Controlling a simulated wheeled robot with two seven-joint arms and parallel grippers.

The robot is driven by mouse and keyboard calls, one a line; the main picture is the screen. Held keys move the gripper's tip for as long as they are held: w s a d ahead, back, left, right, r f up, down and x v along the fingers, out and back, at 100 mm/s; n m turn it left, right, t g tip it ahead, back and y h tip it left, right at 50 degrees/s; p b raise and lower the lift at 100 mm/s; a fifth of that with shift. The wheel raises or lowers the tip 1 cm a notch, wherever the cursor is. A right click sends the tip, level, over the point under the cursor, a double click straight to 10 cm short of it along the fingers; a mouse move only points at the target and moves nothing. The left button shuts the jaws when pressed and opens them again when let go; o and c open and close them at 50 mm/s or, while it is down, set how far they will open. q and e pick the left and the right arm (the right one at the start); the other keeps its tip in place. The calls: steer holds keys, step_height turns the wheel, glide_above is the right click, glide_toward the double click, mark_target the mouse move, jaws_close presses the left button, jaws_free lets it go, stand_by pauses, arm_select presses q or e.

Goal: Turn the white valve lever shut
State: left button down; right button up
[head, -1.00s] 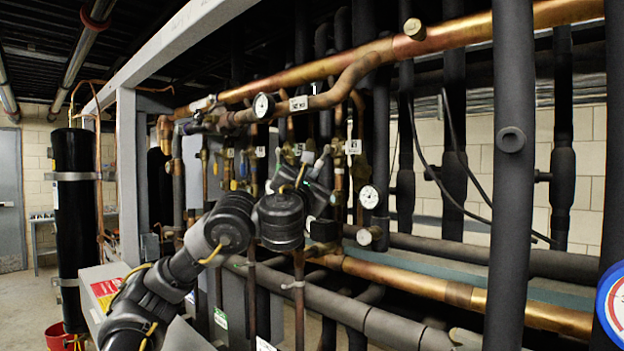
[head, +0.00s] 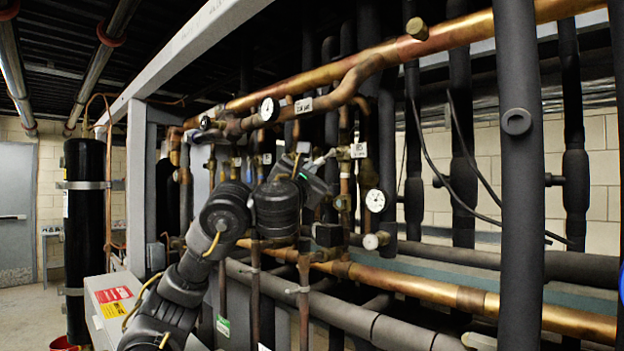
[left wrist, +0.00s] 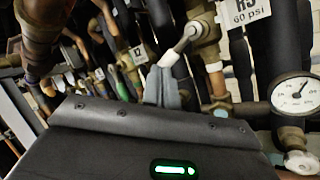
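The white valve lever (left wrist: 175,54) shows in the left wrist view, slanting down and left from a brass valve (left wrist: 205,52). In the head view the small white lever (head: 328,155) shows just right of my gripper. My left gripper (left wrist: 163,70) has its grey fingers close together, with the tips at the lever's white lower end. In the head view the left gripper (head: 318,163) reaches in among the upright pipes. The lever's end and the fingertips overlap in view, so I cannot tell whether they grip it. My right gripper is not in view.
A pressure gauge (left wrist: 292,92) is right of the valve, with a white "60 psi" tag (left wrist: 243,10) above. Copper pipe (head: 340,80) crosses over the gripper. Black insulated pipes (head: 517,200) stand to the right. A grey frame post (head: 137,190) stands left.

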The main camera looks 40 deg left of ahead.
arm_select(q)
steer(key=shift+a+r+p, duration=0.4)
steer(key=shift+a+r, duration=0.35)
steer(key=shift+r, duration=0.15)
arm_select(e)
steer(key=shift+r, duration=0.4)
